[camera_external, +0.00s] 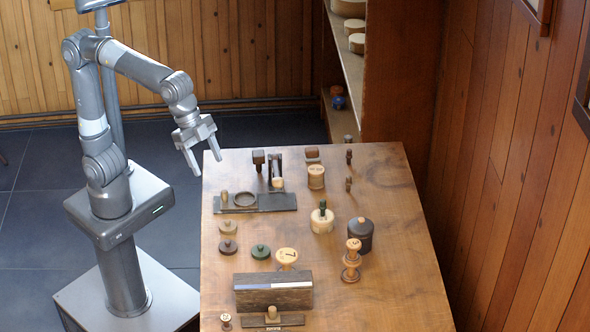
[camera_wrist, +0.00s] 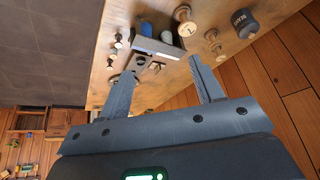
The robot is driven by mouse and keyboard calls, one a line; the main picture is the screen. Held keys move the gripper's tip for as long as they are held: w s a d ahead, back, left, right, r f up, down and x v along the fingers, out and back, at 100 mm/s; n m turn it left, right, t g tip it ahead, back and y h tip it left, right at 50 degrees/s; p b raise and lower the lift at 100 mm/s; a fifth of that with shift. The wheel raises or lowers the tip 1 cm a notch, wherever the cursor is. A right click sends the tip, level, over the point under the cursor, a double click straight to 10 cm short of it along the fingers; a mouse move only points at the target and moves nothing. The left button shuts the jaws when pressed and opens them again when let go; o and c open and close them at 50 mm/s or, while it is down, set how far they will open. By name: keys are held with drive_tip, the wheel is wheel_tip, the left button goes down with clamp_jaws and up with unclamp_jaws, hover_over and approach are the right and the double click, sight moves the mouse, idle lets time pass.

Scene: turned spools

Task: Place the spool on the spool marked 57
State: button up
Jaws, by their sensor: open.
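My gripper (camera_external: 201,160) is open and empty, in the air beyond the table's far left corner; its two fingers also show in the wrist view (camera_wrist: 160,72). A pale spool (camera_external: 287,258) with a dark mark like a 7 on its broad top stands behind a long box. A turned wooden spool shape (camera_external: 351,262) with several flanges and a dark mark on top stands to its right; I cannot tell whether it is one spool or two stacked. A plain thick wooden spool (camera_external: 316,177) stands near the far edge. I cannot read 57 for certain.
The wooden table (camera_external: 390,300) also holds a long box (camera_external: 273,290), a dark lidded jar (camera_external: 360,235), a cream bottle (camera_external: 322,218), a dark rack (camera_external: 255,202) and several small discs and knobs. Its right side is mostly clear. A shelf unit (camera_external: 385,70) stands behind.

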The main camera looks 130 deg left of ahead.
drive_tip(key=s+d+f, duration=0.2)
drive_tip(key=s+f, duration=0.3)
drive_tip(key=s, duration=0.6)
drive_tip(key=s+d+f, duration=0.2)
drive_tip(key=s+f, duration=0.3)
drive_tip(key=s, duration=0.6)
drive_tip(key=shift+s+d+f, duration=0.15)
drive_tip(key=shift+s+d, duration=0.1)
